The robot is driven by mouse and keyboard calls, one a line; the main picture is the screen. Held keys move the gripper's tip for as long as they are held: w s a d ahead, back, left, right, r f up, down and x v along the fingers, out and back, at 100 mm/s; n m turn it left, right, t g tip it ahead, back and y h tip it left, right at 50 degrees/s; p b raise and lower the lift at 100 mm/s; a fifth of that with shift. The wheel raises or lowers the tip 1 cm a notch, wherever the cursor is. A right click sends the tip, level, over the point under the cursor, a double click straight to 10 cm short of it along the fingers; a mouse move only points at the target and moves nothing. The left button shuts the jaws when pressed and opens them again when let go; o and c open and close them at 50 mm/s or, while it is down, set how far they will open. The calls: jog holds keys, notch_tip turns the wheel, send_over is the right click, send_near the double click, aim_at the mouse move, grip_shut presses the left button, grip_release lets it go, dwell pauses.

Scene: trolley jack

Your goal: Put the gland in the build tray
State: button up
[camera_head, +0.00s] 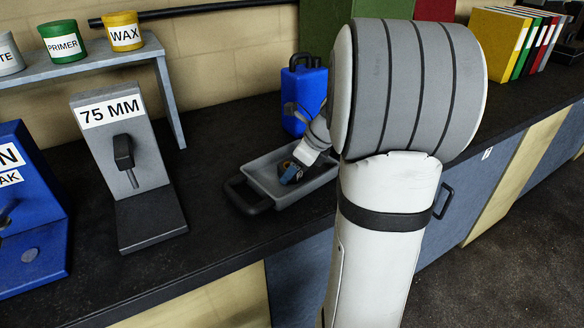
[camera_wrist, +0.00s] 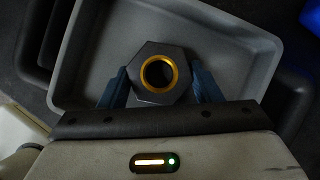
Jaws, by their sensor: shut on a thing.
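The gland, a dark grey hex piece with a gold-coloured ring around its hole (camera_wrist: 137,77), sits between the blue fingers of my gripper (camera_wrist: 158,86) in the wrist view. My gripper is shut on it. The build tray, a shallow grey tray (camera_wrist: 235,50), lies under and around the gland in the wrist view. In the head view the grey tray (camera_head: 262,173) lies on the dark bench with my gripper (camera_head: 291,172) over its inside. How far the gland is above the tray floor, or whether it touches it, I cannot tell. My arm hides the tray's right end.
A blue canister (camera_head: 303,95) stands just behind the tray. A grey stand marked 75 MM (camera_head: 118,160) and a blue stand (camera_head: 28,215) are on the left. A shelf (camera_head: 85,65) holds labelled pots. Coloured binders (camera_head: 505,42) stand at back right. Bench between stand and tray is clear.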

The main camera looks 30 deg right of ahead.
jog(key=o, duration=1.5)
jog(key=shift+r, duration=0.1)
jog(key=p+v, duration=0.1)
jog(key=v, duration=1.1)
jog(key=s+a+f+n+h, duration=0.1)
jog(key=s+a+f+n, duration=0.2)
jog(key=a+n, duration=0.3)
jog(key=s+a+f+n+g+h, duration=0.1)
jog(key=s+a+f+n, duration=0.2)
jog(key=n, duration=0.9)
jog(key=s+a+f+n+g+h, duration=0.1)
jog(key=s+a+f+n, duration=0.2)
jog(key=s+a+n, duration=0.5)
jog(key=shift+s+a+n+h, duration=0.15)
jog(key=shift+a+n+h, duration=0.25)
jog(key=shift+a+n, duration=0.7)
jog(key=shift+w+p+v, duration=0.25)
jog(key=shift+p+v, duration=0.8)
jog(key=shift+v, duration=0.05)
